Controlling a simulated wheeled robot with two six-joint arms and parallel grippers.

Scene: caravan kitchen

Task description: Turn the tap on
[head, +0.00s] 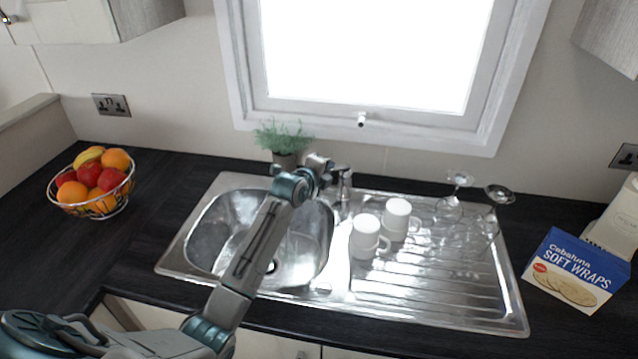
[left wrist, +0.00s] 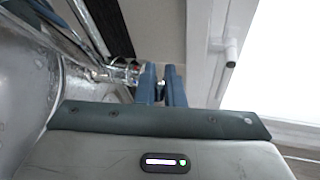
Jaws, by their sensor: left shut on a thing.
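The chrome tap (head: 345,190) stands at the back edge of the sink, and part of it is hidden behind my left gripper. My left gripper (head: 330,176) reaches over the sink bowl (head: 208,240) from the left and is at the tap's top. In the left wrist view, the two blue fingers of my left gripper (left wrist: 162,86) are close together, with a small part of the tap between them, seemingly its handle. The chrome tap body (left wrist: 122,74) shows just left of the fingers. No water is visible. My right gripper is not in view.
Two white mugs (head: 365,238) and several upturned glasses (head: 448,209) stand on the drainer right of the tap. A potted plant (head: 284,158) is behind the sink. A fruit bowl (head: 120,206) is left, a wraps box (head: 577,272) right. The window (head: 376,112) is behind.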

